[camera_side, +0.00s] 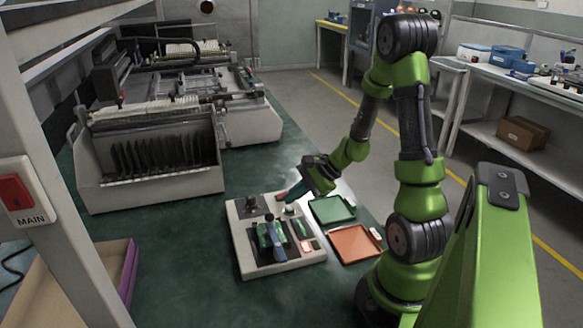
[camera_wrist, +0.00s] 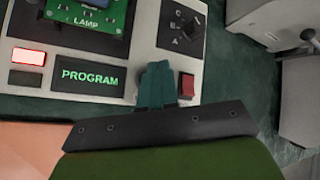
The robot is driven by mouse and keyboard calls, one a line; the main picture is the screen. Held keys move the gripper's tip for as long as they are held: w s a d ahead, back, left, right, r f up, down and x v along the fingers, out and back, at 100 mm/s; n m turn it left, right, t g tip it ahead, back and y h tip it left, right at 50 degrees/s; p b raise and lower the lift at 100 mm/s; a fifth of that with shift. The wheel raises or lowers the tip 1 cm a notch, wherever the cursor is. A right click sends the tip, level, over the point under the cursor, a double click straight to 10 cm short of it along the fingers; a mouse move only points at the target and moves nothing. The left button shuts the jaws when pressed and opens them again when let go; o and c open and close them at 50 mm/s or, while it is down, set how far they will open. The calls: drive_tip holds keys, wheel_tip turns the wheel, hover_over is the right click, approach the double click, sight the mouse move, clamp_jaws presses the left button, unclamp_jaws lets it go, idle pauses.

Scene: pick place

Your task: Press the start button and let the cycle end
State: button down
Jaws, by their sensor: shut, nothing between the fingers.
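The control panel (camera_side: 240,240) is a pale box on the green bench, and it fills the top of the wrist view (camera_wrist: 145,45). It has a display reading PROGRAM (camera_wrist: 88,76), a lit pinkish-white lamp (camera_wrist: 28,57), a red switch (camera_wrist: 186,86) and a black rotary knob (camera_wrist: 186,28). My gripper (camera_wrist: 156,85) is shut and empty, its teal fingers over the panel edge between the display and the red switch.
A green tray (camera_side: 332,209) and an orange tray (camera_side: 354,244) lie right of the panel. A large grey machine (camera_side: 150,175) stands behind left. A cardboard box (camera_side: 75,280) is at the front left. The bench in front of the panel is clear.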

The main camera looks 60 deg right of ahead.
sight(294, 209)
drive_tip(key=shift+f, duration=0.1)
idle(0.7)
drive_tip(key=shift+f, duration=0.3)
drive_tip(key=shift+f, duration=0.4)
idle(0.6)
idle(0.3)
drive_tip(key=shift+r, duration=0.8)
drive_tip(key=shift+r, duration=2.55)
drive_tip(key=shift+s+f, duration=0.1)
